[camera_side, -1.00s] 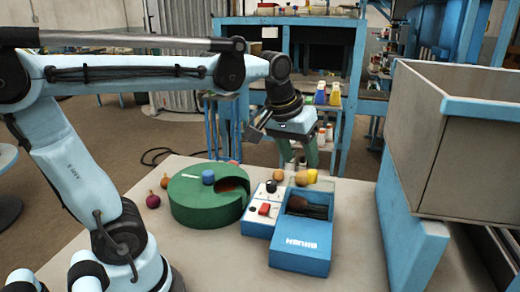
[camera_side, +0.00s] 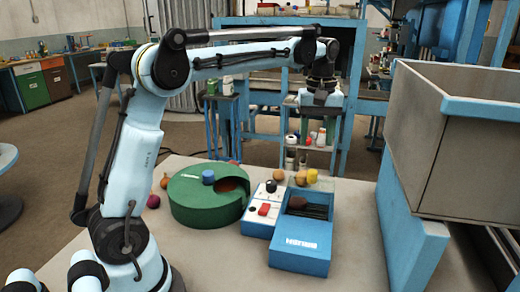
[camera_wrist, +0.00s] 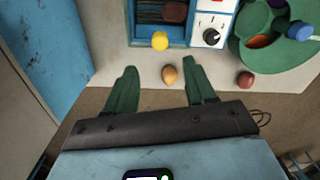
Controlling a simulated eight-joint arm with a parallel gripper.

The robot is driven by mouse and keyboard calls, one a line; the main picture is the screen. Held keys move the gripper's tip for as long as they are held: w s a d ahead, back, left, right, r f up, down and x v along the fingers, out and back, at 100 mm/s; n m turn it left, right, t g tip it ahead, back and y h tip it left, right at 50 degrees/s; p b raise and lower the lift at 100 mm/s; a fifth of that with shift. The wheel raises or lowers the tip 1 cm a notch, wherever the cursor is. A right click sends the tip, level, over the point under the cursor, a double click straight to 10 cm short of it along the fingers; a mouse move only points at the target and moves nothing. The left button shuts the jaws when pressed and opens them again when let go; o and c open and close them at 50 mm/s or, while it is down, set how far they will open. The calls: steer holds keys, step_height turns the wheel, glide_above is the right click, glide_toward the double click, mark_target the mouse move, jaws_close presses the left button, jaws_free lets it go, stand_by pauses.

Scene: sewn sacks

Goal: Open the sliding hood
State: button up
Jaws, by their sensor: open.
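The blue machine (camera_side: 300,258) stands on the table, with white lettering on its front. Its top has an open bay with dark bars and a brown lump (camera_side: 298,202) inside. The blue front section (camera_side: 303,228) lies in front of this bay; I cannot tell whether it is the sliding hood. In the wrist view the bay (camera_wrist: 150,14) is at the top edge, partly cut off. My gripper (camera_side: 318,138) is raised above and behind the machine, pointing down. Its green fingers are apart and empty in the wrist view (camera_wrist: 158,66).
A control panel (camera_side: 265,203) with a black knob and red switch adjoins the machine. A green round container (camera_side: 200,208) with a blue knob stands left. A yellow object (camera_side: 313,175) and several small round items lie behind the machine. A large grey bin (camera_side: 455,150) stands right.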

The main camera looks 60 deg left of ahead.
mark_target(313, 171)
step_height(313, 171, down, 10)
steer(key=shift+r, duration=0.1)
stand_by(0.4)
jaws_close()
